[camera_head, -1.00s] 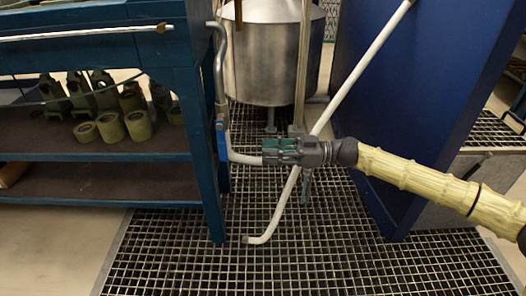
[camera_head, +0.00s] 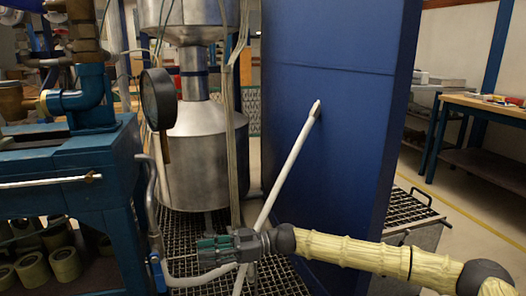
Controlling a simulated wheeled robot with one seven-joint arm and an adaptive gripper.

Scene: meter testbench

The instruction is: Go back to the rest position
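My gripper (camera_head: 200,251), grey and green, is at the lower middle of the head camera view and points left. My arm reaches it from the lower right in pale yellow covering with dark joints. The fingers are too small and overlapped to tell whether they are open or shut, and I see nothing clearly held in them. The gripper appears just above the bent grey pipe (camera_head: 187,281) with the blue valve handle (camera_head: 157,274). I cannot tell how far apart they are in depth. A slanting white pole (camera_head: 283,178) crosses the view by my gripper's wrist.
The blue bench (camera_head: 65,212) with a pipe assembly and a round gauge (camera_head: 158,99) stands at the left. A steel tank (camera_head: 207,150) stands behind. A large blue panel (camera_head: 345,110) rises right of the pole. A wooden table (camera_head: 487,107) is at the far right.

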